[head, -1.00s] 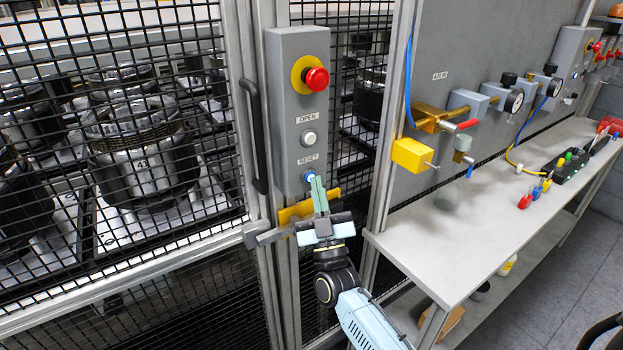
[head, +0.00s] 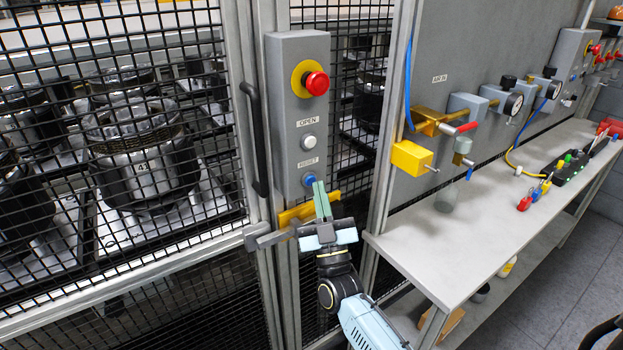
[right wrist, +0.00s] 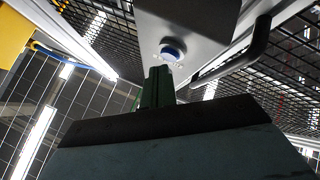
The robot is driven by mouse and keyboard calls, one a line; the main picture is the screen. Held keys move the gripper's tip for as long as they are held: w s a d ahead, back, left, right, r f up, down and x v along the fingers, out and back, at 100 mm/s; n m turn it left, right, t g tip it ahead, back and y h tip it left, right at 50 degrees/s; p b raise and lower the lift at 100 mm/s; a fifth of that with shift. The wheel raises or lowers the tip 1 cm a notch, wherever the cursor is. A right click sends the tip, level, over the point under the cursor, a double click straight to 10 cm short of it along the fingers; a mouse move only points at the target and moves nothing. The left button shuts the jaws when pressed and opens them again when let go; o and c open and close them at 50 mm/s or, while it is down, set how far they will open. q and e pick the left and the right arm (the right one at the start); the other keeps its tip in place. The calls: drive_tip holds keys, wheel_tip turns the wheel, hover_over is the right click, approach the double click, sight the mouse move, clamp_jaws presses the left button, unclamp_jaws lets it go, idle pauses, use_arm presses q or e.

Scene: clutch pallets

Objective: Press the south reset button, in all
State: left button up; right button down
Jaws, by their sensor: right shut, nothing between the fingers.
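The grey control box (head: 284,120) is mounted on the fence post. Its blue reset button (head: 309,181) sits at the bottom under a RESET label. My right gripper (head: 320,186) is shut and empty, its green fingers pointing up just below and right of the button. In the head view a small gap seems to show between fingertips and button. My left gripper is not in view.
Above the reset button are a white OPEN button (head: 308,142) and a red emergency stop (head: 316,83). A yellow latch (head: 296,214) lies close behind my gripper. A black door handle (head: 255,135) stands left, and a grey bench (head: 470,225) right.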

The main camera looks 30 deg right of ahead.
drive_tip(key=shift+s, duration=0.25)
drive_tip(key=shift+s+d+p, duration=0.2)
drive_tip(key=shift+s+p, duration=1.1)
drive_tip(key=shift+s, duration=1.2)
